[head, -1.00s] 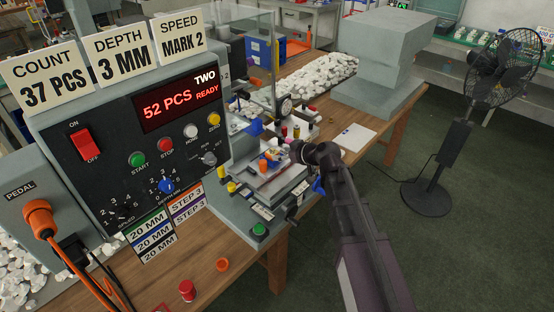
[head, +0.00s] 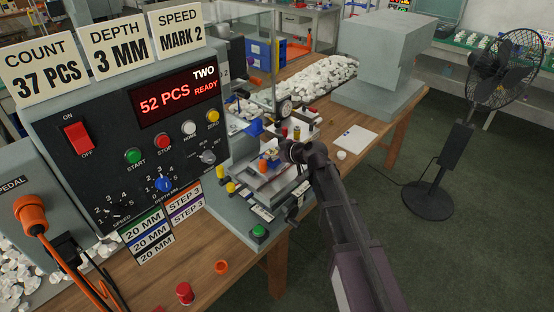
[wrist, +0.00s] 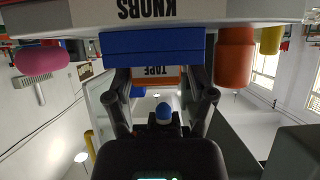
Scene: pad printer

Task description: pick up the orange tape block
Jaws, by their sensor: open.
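The orange tape block (wrist: 145,82) shows in the wrist view with a white label reading TAPE, upside down in the picture. It appears between the two fingers of my gripper (wrist: 158,77), which are apart, one on each side. A blue block (wrist: 150,47) is right against it in the picture and partly covers it. I cannot tell whether the fingers touch the tape block. In the head view my gripper (head: 286,152) is at the printer's work plate, and I cannot make out the tape block there for certain.
An orange cylinder (wrist: 235,58) and a yellow one (wrist: 270,40) stand close beside my gripper; a pink piece (wrist: 42,57) is on the other side. The control box (head: 120,150) blocks the left. A white sheet (head: 357,138) lies on the bench to the right.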

